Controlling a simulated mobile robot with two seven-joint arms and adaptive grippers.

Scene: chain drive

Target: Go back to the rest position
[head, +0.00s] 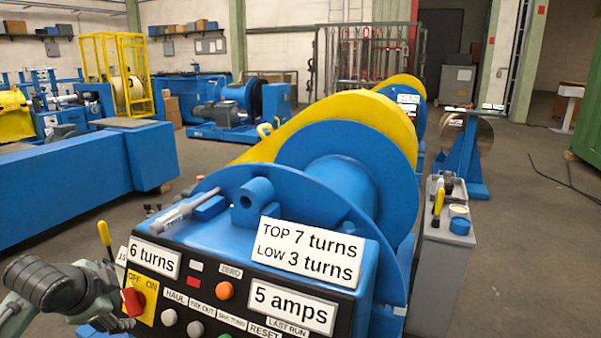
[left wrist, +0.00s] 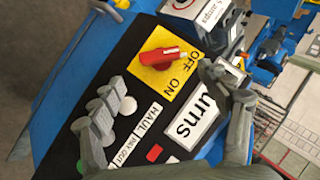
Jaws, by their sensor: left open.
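My left gripper (head: 112,298) is at the lower left in the head view, at the left end of the black control panel (head: 232,297). It is open and empty. In the left wrist view its two fingers (left wrist: 163,97) are spread wide over the panel. The red rotary switch (head: 133,301) on its yellow OFF/ON plate is close by; it also shows in the left wrist view (left wrist: 160,57), beyond the gap between the fingers. I cannot tell whether a finger touches the panel. My right gripper is not in view.
The blue winch drum (head: 340,180) with its yellow cover rises behind the panel. A yellow-topped lever (head: 104,234) stands close to my left gripper. A grey cabinet (head: 440,260) with small items stands to the right. The floor at far right is mostly clear.

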